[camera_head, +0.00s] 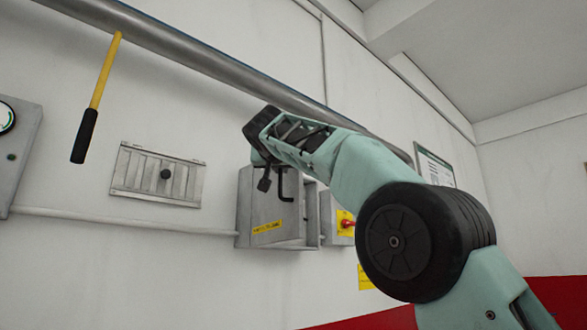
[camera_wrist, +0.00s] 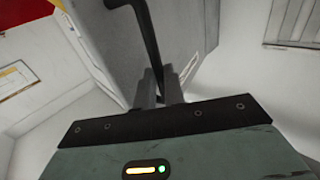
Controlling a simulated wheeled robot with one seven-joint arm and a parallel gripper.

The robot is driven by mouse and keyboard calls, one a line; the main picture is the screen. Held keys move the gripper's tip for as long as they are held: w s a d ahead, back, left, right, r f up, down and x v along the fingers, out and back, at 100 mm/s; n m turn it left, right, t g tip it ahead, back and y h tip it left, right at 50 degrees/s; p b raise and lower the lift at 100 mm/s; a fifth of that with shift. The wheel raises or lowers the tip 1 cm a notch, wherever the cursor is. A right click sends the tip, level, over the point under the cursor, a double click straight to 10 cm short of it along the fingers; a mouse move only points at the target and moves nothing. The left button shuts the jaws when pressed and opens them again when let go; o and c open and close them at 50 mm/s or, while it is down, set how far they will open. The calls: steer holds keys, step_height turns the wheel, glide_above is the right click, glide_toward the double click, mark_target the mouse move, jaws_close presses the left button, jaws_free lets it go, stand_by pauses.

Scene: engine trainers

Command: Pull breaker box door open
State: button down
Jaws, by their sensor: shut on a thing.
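The grey breaker box (camera_head: 270,215) is on the white wall, with a yellow label low on its front. A black bar handle (camera_head: 285,188) stands on its door (camera_head: 263,208). A narrow strip shows along the box's right edge; I cannot tell surely whether the door is ajar. My gripper (camera_head: 265,184) is at the handle, partly hidden by my wrist. In the wrist view, the fingers of my gripper (camera_wrist: 160,88) are shut on the lower end of the black handle (camera_wrist: 146,35), in front of the grey door panel (camera_wrist: 115,38).
A grey switch box with a red and yellow knob (camera_head: 347,223) is close to the right of the breaker box. A louvred panel (camera_head: 150,176) is to the left.

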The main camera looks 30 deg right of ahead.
steer(key=shift+w+a+f+m+g+h, duration=0.15)
steer(key=shift+w+a+h, duration=0.1)
steer(key=shift+a, duration=0.2)
steer(key=shift+w+a+r+m+g+h, duration=0.15)
steer(key=shift+a+h, duration=0.1)
steer(key=shift+a, duration=0.2)
steer(key=shift+f, duration=0.15)
steer(key=c, duration=1.7)
jaws_free()
steer(key=shift+o, duration=1.1)
steer(key=shift+w+d+f, duration=0.1)
steer(key=shift+w+f, duration=0.1)
steer(key=shift+w, duration=0.15)
steer(key=b+v, duration=0.5)
steer(key=v, duration=1.3)
steer(key=shift+d+r+b, duration=0.2)
steer(key=shift+r+b, duration=0.05)
steer(key=shift+b, duration=0.1)
